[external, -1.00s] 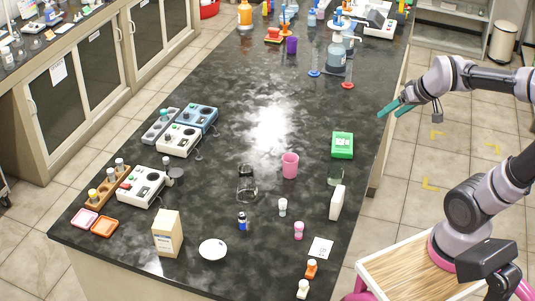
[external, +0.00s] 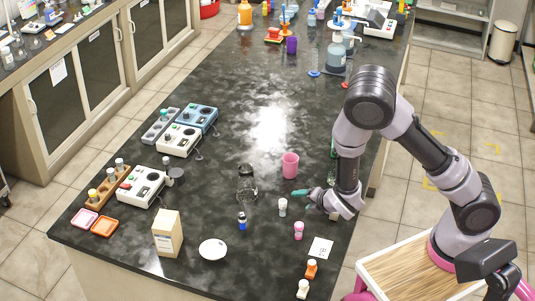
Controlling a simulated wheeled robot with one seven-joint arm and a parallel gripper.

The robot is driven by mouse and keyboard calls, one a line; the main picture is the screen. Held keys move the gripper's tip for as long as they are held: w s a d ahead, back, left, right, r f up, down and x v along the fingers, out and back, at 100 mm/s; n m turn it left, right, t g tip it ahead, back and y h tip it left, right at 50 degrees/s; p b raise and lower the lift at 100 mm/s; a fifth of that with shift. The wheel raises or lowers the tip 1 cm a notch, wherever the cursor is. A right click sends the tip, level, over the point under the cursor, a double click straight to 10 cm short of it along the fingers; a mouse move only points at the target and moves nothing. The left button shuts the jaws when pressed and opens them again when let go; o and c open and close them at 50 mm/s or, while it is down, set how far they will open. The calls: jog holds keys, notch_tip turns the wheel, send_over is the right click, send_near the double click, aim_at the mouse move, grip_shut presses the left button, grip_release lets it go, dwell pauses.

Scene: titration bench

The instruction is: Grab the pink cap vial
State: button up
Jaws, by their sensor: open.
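The pink cap vial (external: 298,230) stands upright on the black bench top, right of the middle near the front. A similar vial with a white cap (external: 282,206) stands a little behind it and to the left. My gripper (external: 308,192) is open, with teal fingers pointing left, above the bench. In the picture it lies just above and right of the white vial and above the pink cap vial, apart from both. My gripper and forearm hide the green box and the upright white box behind them.
A pink cup (external: 290,165) stands behind my gripper. A vial with a blue band (external: 242,221) and a glass beaker (external: 247,184) are to the left. A white card (external: 321,248) and an orange-topped bottle (external: 311,269) lie toward the front right. A white dish (external: 212,249) is front left.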

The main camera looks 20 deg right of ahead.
aim_at(302, 231)
jog(key=s+a+f+n, duration=0.1)
jog(key=f+n, duration=0.1)
jog(key=n, duration=0.1)
jog(key=s+f+n+t+y, duration=0.1)
jog(key=f+n, duration=0.1)
jog(key=n, duration=0.2)
jog(key=s+a+f+n+t+y, duration=0.1)
jog(key=s+f+n, duration=0.1)
jog(key=n, duration=0.2)
jog(key=shift+s+a, duration=0.1)
jog(key=shift+a, duration=0.25)
jog(key=n, duration=0.2)
jog(key=s+f+n+y, duration=0.1)
jog(key=shift+s+a+n, duration=0.1)
jog(key=shift+a+n, duration=0.15)
jog(key=shift+n, duration=0.15)
jog(key=shift+x, duration=2.4)
jog(key=shift+a+r, duration=0.1)
jog(key=shift+r, duration=0.05)
jog(key=shift+c, duration=0.3)
grip_shut()
